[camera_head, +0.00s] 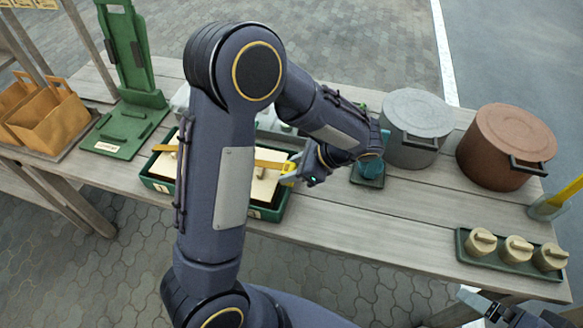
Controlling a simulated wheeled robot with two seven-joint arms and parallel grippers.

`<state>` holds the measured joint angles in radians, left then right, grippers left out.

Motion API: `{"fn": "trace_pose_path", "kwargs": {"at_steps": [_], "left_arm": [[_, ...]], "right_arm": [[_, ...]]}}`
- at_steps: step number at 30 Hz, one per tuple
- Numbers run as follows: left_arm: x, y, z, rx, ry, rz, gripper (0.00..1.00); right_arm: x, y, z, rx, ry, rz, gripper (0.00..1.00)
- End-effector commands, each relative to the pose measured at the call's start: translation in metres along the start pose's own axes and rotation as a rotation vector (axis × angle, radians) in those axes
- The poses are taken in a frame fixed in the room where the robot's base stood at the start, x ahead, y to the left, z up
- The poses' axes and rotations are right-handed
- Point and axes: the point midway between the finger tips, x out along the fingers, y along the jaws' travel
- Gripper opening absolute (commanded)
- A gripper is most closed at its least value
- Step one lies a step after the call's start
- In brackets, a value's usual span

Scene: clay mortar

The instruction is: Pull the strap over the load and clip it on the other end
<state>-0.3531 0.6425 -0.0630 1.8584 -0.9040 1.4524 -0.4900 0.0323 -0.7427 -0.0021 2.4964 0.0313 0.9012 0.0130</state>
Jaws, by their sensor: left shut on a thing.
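A cream load (262,188) sits in a dark green tray (268,213) on the wooden table. A flat orange-yellow strap (270,164) lies across the top of the load from left to right. My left gripper (289,174) is at the tray's right side, shut on the strap's right end, where a yellow piece shows at the fingers. My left arm hides the middle of the load and strap. The far strap end and its clip point cannot be made out. My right gripper (480,302) shows only partly at the lower right, away from the tray; its jaws are unclear.
A grey pot (415,118) and a brown pot (505,148) stand right of the tray. A small teal item (370,168) is near the gripper. A tray (510,268) holds three lidded jars. A green stand (130,85) and orange boxes (50,115) are left.

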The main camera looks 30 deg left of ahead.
Motion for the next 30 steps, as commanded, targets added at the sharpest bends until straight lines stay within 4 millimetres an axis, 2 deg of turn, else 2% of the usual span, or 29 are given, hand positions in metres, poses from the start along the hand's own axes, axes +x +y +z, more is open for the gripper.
{"fn": "trace_pose_path", "kwargs": {"at_steps": [15, 30], "left_arm": [[0.0097, 0.0000, -0.0094, 0.001, -0.001, 0.000, 0.17], [0.0103, 0.0000, -0.0100, 0.000, 0.000, 0.000, 0.17]], "right_arm": [[0.0062, 0.0028, 0.0031, 0.000, 0.000, 0.000, 1.00], [0.0063, 0.0029, 0.0032, 0.000, 0.000, 0.000, 1.00]]}}
